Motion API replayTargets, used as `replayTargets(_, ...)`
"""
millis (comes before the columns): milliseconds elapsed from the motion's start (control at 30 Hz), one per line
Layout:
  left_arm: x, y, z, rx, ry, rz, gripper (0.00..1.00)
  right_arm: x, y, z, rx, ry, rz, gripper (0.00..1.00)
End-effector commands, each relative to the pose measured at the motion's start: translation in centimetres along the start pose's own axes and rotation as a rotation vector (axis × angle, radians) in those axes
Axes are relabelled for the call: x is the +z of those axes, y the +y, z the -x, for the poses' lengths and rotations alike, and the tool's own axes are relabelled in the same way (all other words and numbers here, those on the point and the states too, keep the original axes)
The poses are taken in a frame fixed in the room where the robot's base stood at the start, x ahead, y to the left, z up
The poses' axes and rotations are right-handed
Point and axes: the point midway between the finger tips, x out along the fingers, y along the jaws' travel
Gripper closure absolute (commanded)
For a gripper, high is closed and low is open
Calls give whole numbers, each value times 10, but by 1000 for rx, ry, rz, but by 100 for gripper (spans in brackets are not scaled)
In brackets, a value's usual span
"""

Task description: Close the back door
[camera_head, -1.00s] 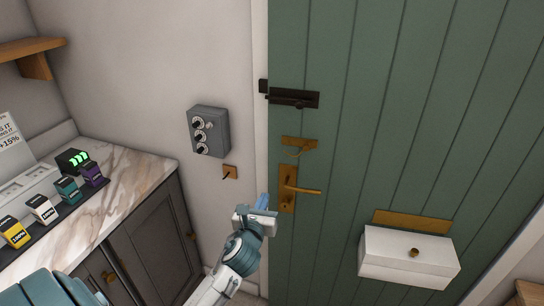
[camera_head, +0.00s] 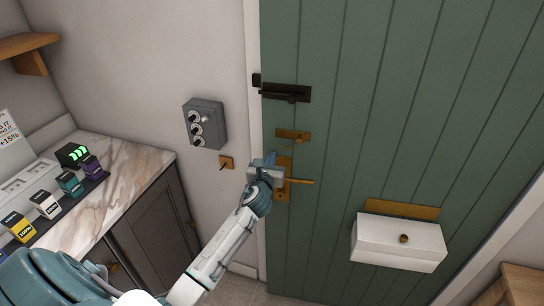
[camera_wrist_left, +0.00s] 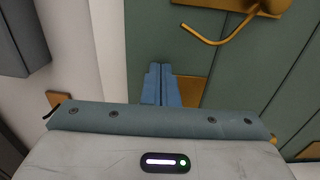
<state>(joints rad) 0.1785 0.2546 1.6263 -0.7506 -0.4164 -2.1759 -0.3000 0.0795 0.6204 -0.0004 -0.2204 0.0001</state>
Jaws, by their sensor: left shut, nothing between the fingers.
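The green plank door (camera_head: 350,130) fills the right half of the head view and appears to sit in line with its pale frame. A brass lever handle (camera_head: 299,181) on a backplate is at its left edge, with a brass turn latch (camera_head: 293,136) above it. A dark bolt (camera_head: 285,92) is higher up. My left gripper (camera_head: 264,161) is shut and empty, in front of the handle's backplate. In the left wrist view its blue fingertips (camera_wrist_left: 160,84) are together before the brass plate (camera_wrist_left: 191,90), and whether they touch it is unclear. My right gripper is not in view.
A white box (camera_head: 398,243) with a brass knob is on the door's lower right. A grey dial box (camera_head: 204,124) and a small brass hook plate (camera_head: 226,163) are on the left wall. A marble-topped counter (camera_head: 135,168) with several small cartons stands at left.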

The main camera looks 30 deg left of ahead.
Motion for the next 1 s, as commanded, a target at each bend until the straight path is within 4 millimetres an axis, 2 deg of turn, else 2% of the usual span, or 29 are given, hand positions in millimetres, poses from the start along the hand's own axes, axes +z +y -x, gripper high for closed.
replayTargets(467, -1, 0, -7, 0, 0, 1, 100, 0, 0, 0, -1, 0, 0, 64)
replayTargets(567, -2, -1, -20, 0, -1, 0, 100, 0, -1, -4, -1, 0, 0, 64)
replayTargets(800, -4, -3, -75, 1, -2, 0, 100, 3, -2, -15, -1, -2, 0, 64)
replayTargets(1000, 0, -3, -104, 0, -2, 1, 100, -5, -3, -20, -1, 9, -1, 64)
